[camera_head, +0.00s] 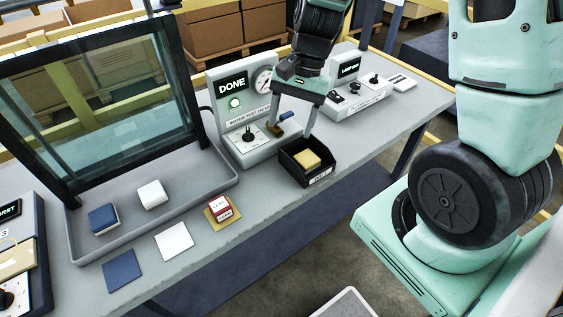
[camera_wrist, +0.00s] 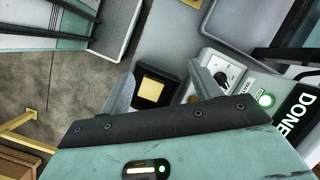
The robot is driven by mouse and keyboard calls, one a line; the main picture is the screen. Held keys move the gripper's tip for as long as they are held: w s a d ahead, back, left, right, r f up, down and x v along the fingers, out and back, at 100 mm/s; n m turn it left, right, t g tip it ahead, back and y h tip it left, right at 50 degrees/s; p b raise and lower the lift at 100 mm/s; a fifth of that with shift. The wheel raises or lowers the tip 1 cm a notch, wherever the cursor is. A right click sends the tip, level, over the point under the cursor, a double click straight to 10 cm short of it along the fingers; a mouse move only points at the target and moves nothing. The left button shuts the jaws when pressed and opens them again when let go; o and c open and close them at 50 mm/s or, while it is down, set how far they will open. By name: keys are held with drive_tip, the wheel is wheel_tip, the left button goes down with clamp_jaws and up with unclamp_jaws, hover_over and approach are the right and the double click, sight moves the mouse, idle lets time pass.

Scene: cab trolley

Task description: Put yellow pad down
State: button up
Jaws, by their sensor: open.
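The yellow pad (camera_head: 307,160) lies in a small open black bin (camera_head: 293,175) near the front edge of the bench. It also shows in the wrist view (camera_wrist: 151,89), between the fingers as seen from above, with the bin's dark wall (camera_wrist: 168,75) around it. My gripper (camera_head: 291,135) is open, with its two fingers spread above and behind the bin. The fingers (camera_wrist: 163,82) hold nothing and appear apart from the pad.
A test station (camera_head: 238,145) reading DONE, with a lit green lamp, stands just behind my gripper. Another control box (camera_head: 357,100) is to its right. A grey tray (camera_head: 225,180) with blue (camera_head: 102,219) and white (camera_head: 152,194) pads is left. A red-white block (camera_head: 220,206) sits on a yellow square.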

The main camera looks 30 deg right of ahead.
drive_tip(key=s+a+r+n+t+h, duration=0.1)
drive_tip(key=s+a+r+n+h, duration=0.2)
drive_tip(key=s+a+n, duration=1.3)
wheel_tip(320, 180, up, 4)
drive_tip(key=shift+s+f+n, duration=0.15)
drive_tip(key=shift+s+n, duration=0.05)
drive_tip(key=shift+n, duration=0.9)
